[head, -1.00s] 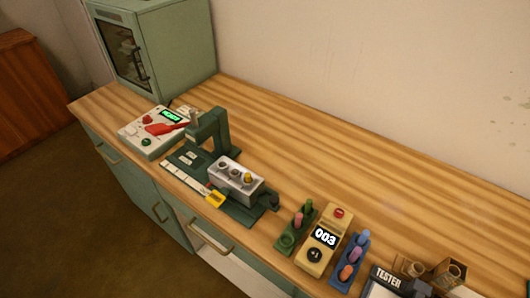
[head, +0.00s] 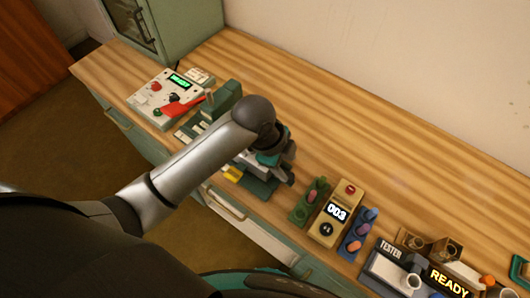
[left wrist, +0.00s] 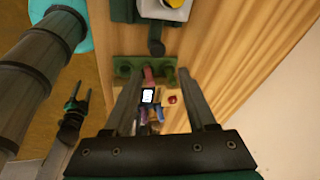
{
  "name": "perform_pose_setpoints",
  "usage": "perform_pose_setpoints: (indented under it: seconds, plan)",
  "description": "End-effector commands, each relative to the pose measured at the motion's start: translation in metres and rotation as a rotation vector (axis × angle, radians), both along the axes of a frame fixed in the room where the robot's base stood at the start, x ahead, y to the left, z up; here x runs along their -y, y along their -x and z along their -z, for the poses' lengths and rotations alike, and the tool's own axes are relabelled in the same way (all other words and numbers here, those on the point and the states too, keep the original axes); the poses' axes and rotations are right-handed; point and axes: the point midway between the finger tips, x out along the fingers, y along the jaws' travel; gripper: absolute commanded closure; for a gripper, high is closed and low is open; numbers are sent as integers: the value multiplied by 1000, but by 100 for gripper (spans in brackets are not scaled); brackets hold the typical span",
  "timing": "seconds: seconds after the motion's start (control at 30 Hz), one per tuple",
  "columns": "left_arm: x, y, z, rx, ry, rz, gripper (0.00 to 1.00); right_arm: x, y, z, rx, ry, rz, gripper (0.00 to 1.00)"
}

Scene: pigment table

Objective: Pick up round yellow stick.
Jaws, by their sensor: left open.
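The round yellow stick (left wrist: 172,3) shows as a yellow top at the upper edge of the left wrist view. It stands in a pale grey block (left wrist: 165,10) on a dark green stand. My left gripper (head: 280,168) is over the stand there. In the left wrist view its fingers (left wrist: 160,76) are spread and empty, with the green rack between and beyond them. A dark jaw-like part, apparently my right gripper (left wrist: 72,118), shows at left; its opening is unclear.
The green rack (head: 309,200) holds sticks beside a tan meter (head: 335,214) reading 003 and a blue rack (head: 357,238). A tester (head: 390,265) stands at right. A control box (head: 166,98) with a red lever is at left. The table's back strip is clear.

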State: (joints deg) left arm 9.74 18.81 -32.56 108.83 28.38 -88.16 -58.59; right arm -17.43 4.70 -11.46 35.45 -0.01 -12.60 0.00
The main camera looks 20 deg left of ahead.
Motion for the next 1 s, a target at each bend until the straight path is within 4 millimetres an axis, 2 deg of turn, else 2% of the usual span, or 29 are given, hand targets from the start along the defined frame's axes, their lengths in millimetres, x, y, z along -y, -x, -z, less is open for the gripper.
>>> perform_pose_setpoints:
  seconds: [0.03, 0.17, 0.3, 0.43, 0.6, 0.77, 1.0]
  plan:
    - [-1, -10, -14, 25, -36, 127, 43, 0, -1, -4, 1, 0, 0, 39]
    - [-5, -24, -39, 60, -125, 453, 43, 0, -1, -9, 1, 1, 0, 39]
    - [-21, -38, -66, 71, -225, 781, 43, 0, -1, -14, 1, 1, 0, 39]
    - [-38, -48, -89, 58, -296, 1027, 43, 0, -3, -18, 3, 0, 1, 39]
    - [-55, -54, -108, 35, -342, 1214, 43, 0, -3, -21, 4, 0, 1, 39]
    - [-59, -54, -105, 23, -350, 1267, 43, 0, -4, -21, 5, 0, 1, 39]
    - [-59, -53, -57, 23, -348, 1268, 43, -1, -4, -22, 6, -1, 1, 39]
